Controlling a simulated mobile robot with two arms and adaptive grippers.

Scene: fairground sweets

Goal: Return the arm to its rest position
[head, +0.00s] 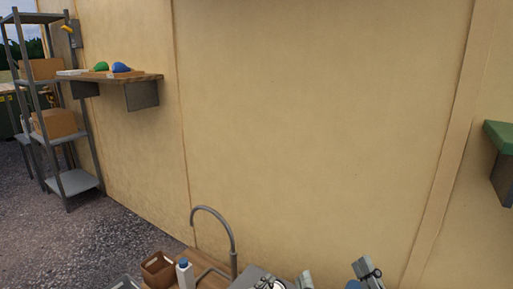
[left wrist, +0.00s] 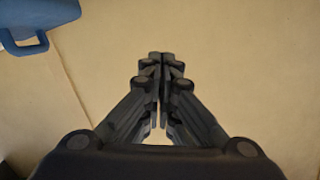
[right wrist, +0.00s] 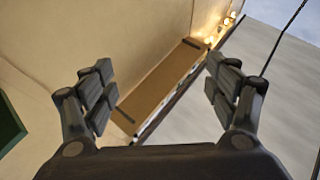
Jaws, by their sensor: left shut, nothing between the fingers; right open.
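My left gripper (left wrist: 160,62) is shut and empty in the left wrist view. Its fingertips meet in front of a plain cream wall. My right gripper (right wrist: 158,68) is open and empty in the right wrist view, its two fingers wide apart with nothing between them. In the head view, grey parts of my arms show only at the bottom edge, right of centre. The rest of both arms is hidden below the frame.
A metal tap (head: 222,218) and a brown container (head: 158,268) stand at the bottom. A wall shelf (head: 150,77) holds green and blue items. A metal rack (head: 78,183) holds boxes. A green-topped bracket (head: 500,135) juts in at right. The middle wall is bare.

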